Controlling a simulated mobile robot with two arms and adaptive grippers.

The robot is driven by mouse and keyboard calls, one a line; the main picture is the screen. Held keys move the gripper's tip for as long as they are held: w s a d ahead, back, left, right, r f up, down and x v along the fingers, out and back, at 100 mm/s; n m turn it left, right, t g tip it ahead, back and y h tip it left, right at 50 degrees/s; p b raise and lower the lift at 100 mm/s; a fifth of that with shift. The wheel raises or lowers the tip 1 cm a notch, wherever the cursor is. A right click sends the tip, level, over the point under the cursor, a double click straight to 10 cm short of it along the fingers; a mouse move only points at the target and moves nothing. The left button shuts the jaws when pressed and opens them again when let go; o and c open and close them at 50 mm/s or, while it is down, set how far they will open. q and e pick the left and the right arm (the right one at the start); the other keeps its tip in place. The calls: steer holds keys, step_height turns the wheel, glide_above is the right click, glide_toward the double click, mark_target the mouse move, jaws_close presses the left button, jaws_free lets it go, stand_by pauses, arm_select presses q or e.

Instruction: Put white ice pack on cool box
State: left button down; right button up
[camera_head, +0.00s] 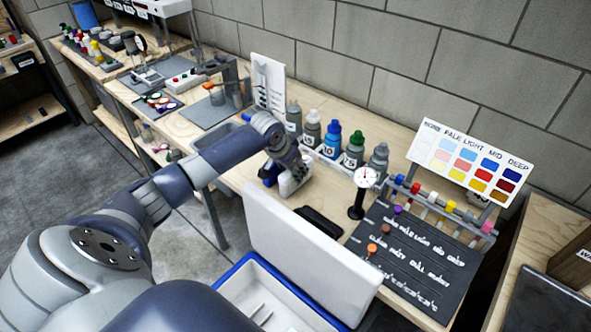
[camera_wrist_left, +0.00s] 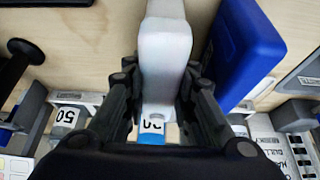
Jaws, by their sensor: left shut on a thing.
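My left gripper (camera_head: 285,163) reaches over the bench in the head view and is shut on the white ice pack (camera_head: 292,183). In the left wrist view the white ice pack (camera_wrist_left: 165,50) is between the two fingers. A blue block (camera_wrist_left: 247,50) stands close to its right there, and part of it shows beside the gripper in the head view (camera_head: 268,173). The cool box (camera_head: 238,268) is at the bottom of the head view, with a blue rim, a white inside and its white lid (camera_head: 310,250) raised. My right gripper is not in view.
A row of dropper bottles (camera_head: 333,140) stands behind the gripper against the wall. A black flat case (camera_head: 319,222) lies between gripper and lid. A dial gauge (camera_head: 365,178) and a dark sorting board (camera_head: 412,250) are to the right.

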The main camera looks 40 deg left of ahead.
arm_select(q)
steer(key=c, duration=1.3)
jaws_free()
steer(key=shift+f, duration=0.1)
